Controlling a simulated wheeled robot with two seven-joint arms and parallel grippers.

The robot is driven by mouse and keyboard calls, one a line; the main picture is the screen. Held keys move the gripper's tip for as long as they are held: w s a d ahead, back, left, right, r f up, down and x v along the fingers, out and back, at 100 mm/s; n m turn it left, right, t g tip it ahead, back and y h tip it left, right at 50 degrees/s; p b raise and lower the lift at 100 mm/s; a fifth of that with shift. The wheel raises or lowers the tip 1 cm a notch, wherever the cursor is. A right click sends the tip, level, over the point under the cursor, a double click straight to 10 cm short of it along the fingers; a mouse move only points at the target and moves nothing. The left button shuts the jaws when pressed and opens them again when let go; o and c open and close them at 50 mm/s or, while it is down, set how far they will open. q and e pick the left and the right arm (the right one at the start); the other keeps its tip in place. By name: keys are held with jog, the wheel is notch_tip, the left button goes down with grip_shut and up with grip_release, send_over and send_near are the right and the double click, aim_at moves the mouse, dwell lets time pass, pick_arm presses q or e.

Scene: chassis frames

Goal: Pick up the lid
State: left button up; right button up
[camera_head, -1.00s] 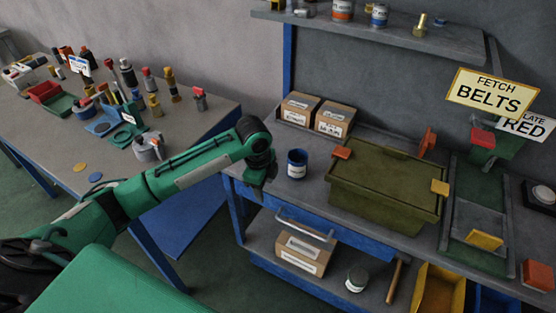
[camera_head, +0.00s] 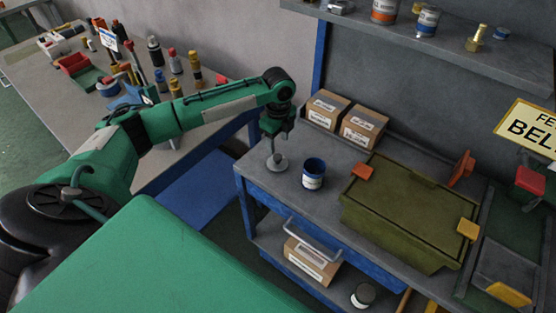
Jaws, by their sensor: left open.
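A small grey round lid (camera_head: 277,164) with a thin upright knob lies on the left end of the grey workbench, left of a dark blue open can (camera_head: 313,174). My left gripper (camera_head: 276,137) points down just above the lid, with its fingers near the top of the knob. It is open and holds nothing that I can see. I cannot tell whether the fingers are around the knob or touching it. My right gripper is not in view.
Two cardboard boxes (camera_head: 344,119) stand behind the can. A lidded olive crate (camera_head: 408,212) fills the bench to the right. A shelf (camera_head: 440,50) hangs above. A cluttered table (camera_head: 40,85) stands at the left.

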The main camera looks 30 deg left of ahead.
aim_at(277, 156)
pick_arm(q)
jog(key=shift+w+f, duration=0.1)
jog(key=shift+f, duration=0.6)
jog(key=shift+w+f, duration=0.1)
jog(key=shift+f, duration=0.2)
jog(key=shift+f+p, duration=0.5)
jog(key=shift+f, duration=0.1)
notch_tip(277, 156, down, 4)
jog(key=shift+a+r+p, duration=0.1)
jog(key=shift+r+p, duration=0.1)
jog(key=shift+p, duration=0.4)
jog(key=shift+f, duration=0.35)
jog(key=c, duration=1.1)
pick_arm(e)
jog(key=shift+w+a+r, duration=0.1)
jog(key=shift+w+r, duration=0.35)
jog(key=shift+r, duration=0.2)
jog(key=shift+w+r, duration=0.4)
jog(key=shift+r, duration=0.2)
